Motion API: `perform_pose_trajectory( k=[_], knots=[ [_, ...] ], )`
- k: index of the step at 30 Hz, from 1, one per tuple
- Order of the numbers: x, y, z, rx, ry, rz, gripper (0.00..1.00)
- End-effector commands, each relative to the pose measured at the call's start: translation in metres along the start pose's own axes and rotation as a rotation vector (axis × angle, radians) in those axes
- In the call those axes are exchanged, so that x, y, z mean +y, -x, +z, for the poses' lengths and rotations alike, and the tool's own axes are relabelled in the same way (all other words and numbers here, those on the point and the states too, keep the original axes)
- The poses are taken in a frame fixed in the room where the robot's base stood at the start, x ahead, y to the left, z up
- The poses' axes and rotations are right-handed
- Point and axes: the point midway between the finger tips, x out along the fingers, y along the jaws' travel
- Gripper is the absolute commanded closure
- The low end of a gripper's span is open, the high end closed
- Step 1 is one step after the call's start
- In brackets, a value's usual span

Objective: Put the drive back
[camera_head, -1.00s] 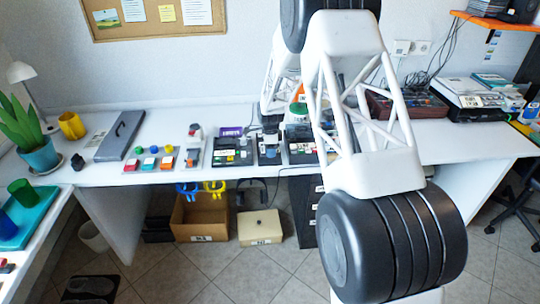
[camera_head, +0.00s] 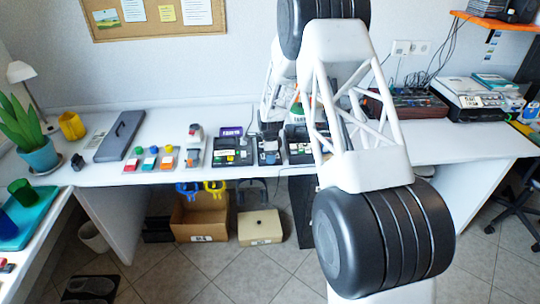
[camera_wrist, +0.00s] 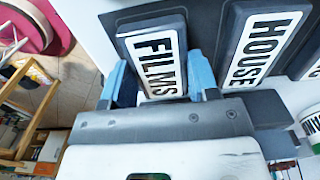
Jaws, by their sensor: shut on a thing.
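In the wrist view, a dark drive with a white label reading FILMS (camera_wrist: 158,62) lies between the two blue fingers of my gripper (camera_wrist: 158,84). The gripper is shut on it, with a finger at each side of its near end. A second dark drive labelled HOUSE (camera_wrist: 262,45) is just to its right, and part of another labelled one shows at the right edge. A dark surface lies behind the drives. I cannot tell whether the FILMS drive is fully seated or raised. In the head view, the gripper and drive are too small and overlapped to make out clearly.
In the head view, the white desk (camera_head: 420,150) holds a black tray of small parts (camera_head: 232,158), a grey case (camera_head: 119,136) and several coloured blocks. A cardboard box (camera_head: 200,217) stands below. A green-rimmed white container (camera_wrist: 311,124) is at the wrist view's right edge.

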Motion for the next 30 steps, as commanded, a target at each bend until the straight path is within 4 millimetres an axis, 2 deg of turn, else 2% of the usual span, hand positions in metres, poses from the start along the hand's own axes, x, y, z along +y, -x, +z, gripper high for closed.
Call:
perform_pose_trajectory(
  k=[11, 12, 16, 30],
  knots=[
    [-0.0004, -0.0028, 0.0001, 0.0, 0.0, -0.001, 0.78],
    [-0.0004, -0.0025, 0.0001, 0.0, 0.0, -0.001, 0.39],
    [-0.0003, -0.0026, 0.0, 0.0, 0.0, 0.0, 0.2],
    [-0.0002, 0.0032, 0.0, 0.0, 0.0, -0.001, 0.2]
  ],
)
